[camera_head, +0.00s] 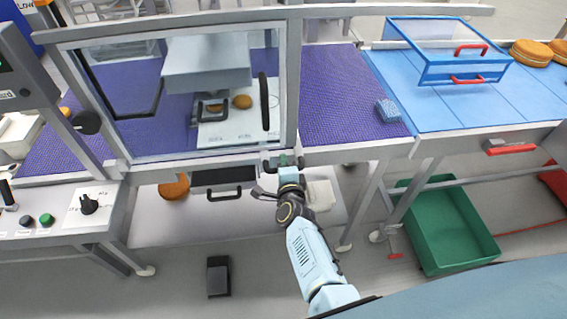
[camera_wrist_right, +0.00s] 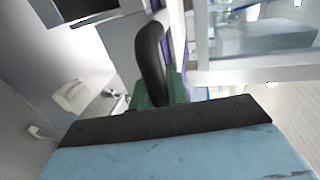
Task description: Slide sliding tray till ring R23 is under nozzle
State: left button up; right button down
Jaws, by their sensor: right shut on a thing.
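The white tray board (camera_head: 218,134) lies behind the clear guard window, beneath the grey boxy head (camera_head: 207,65). Orange-brown rounds (camera_head: 242,102) and a black bracket (camera_head: 210,108) show at the board. I cannot read any ring label, so I cannot tell which is R23; the nozzle tip is not distinct. My right gripper (camera_head: 283,161) is at the guard's lower right corner, shut on a small green piece, which also shows in the right wrist view (camera_wrist_right: 155,88). Whether this piece belongs to the tray is unclear. My left gripper is not in view.
The guard's black handle (camera_head: 265,100) stands just above my right gripper. A blue sponge (camera_head: 388,111) lies on the purple belt's right end. A green crate (camera_head: 450,226) stands on the floor at right.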

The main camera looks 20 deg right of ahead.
jog(key=c, duration=1.4)
grip_release()
jog(key=shift+o, duration=0.2)
jog(key=p+v, duration=0.7)
jog(key=v, duration=0.6)
jog(key=shift+s, duration=0.2)
jog(key=shift+r, duration=0.1)
